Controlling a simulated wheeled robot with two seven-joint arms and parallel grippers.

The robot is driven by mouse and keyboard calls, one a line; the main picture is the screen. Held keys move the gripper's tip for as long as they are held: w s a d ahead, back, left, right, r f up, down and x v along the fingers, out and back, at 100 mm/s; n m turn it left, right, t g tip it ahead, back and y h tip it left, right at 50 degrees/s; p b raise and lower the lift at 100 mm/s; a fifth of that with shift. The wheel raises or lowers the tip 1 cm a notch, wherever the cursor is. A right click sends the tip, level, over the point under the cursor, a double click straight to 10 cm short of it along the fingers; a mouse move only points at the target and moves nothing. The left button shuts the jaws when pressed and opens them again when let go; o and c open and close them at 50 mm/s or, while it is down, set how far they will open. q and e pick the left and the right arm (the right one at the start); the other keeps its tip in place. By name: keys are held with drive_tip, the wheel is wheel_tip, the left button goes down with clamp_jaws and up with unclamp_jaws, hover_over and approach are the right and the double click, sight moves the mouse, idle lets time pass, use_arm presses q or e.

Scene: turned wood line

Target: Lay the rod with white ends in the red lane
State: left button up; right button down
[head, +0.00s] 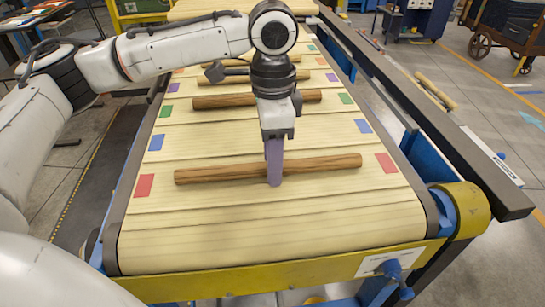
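A brown wooden rod (225,174) lies crosswise in line with the red patches (386,163) at both sides of the belt. I see no clear white on its ends. My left gripper (274,178) points straight down at the middle of this rod. Its near purple finger crosses in front of the rod and hides a short piece of it. The other finger is hidden, so I cannot tell whether it is open or shut on the rod. I cannot tell whether the rod touches the belt. My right gripper is not in view.
The blue-patch lane (363,126) is empty. Another rod (225,101) lies in the green-patch lane, with more rods (212,81) farther back. A dark rail (400,90) runs along the right side. A pale rod (437,90) lies beyond it. The near belt end (275,235) is clear.

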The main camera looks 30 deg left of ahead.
use_arm(q)
wheel_tip(320, 180, up, 12)
drive_tip(key=shift+r, duration=0.15)
idle(0.5)
idle(0.4)
